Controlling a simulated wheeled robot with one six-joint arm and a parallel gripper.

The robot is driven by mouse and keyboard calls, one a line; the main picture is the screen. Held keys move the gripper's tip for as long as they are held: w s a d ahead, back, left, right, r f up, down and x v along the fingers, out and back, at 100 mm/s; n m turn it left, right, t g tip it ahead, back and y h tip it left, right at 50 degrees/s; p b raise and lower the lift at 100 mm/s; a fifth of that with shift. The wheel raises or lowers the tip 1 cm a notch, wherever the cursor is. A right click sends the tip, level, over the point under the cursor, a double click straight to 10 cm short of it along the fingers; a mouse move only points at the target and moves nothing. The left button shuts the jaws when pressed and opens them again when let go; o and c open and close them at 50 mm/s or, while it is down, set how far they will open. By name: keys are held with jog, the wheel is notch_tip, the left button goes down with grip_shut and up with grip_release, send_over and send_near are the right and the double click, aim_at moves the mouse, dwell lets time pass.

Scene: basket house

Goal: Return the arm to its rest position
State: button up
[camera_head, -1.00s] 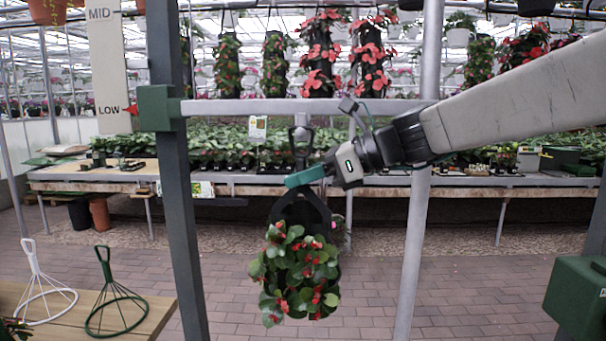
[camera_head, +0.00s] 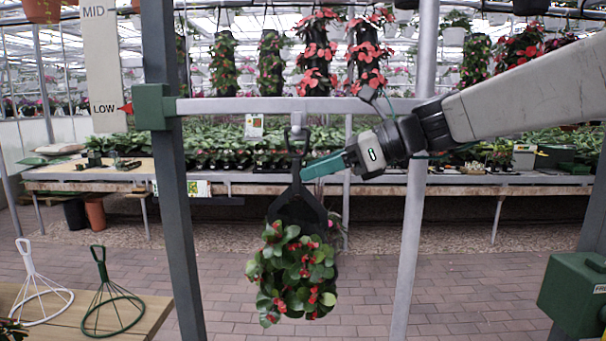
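My gripper (camera_head: 310,168), with teal fingers, points left from the end of my arm at the right. Its tip is close to the right of the black hanger (camera_head: 297,186) and seems apart from it. The fingers are seen side-on as one shape, so their opening does not show. The hanger hangs from the grey crossbar (camera_head: 240,106). It carries a hanging plant (camera_head: 290,275) with green leaves and red flowers, upright below the bar.
A white wire stand (camera_head: 40,292) and a green one (camera_head: 112,302) sit on a wooden table at lower left. A green box (camera_head: 572,295) is at lower right. Open paved floor lies behind.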

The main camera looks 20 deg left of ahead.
jog(key=s+d+f+n+h, duration=0.4)
jog(key=s+d, duration=0.4)
jog(key=d, duration=0.4)
jog(key=s+d+f+n+t+h, duration=0.1)
jog(key=s+d+f+n+h, duration=0.4)
jog(key=d, duration=0.8)
jog(key=s+d+f+n+t+h, duration=0.1)
jog(key=s+d+f+n+h, duration=0.3)
jog(key=s+d+f+n, duration=0.4)
jog(key=s+d+f, duration=0.3)
jog(key=s+d, duration=0.1)
jog(key=d, duration=0.1)
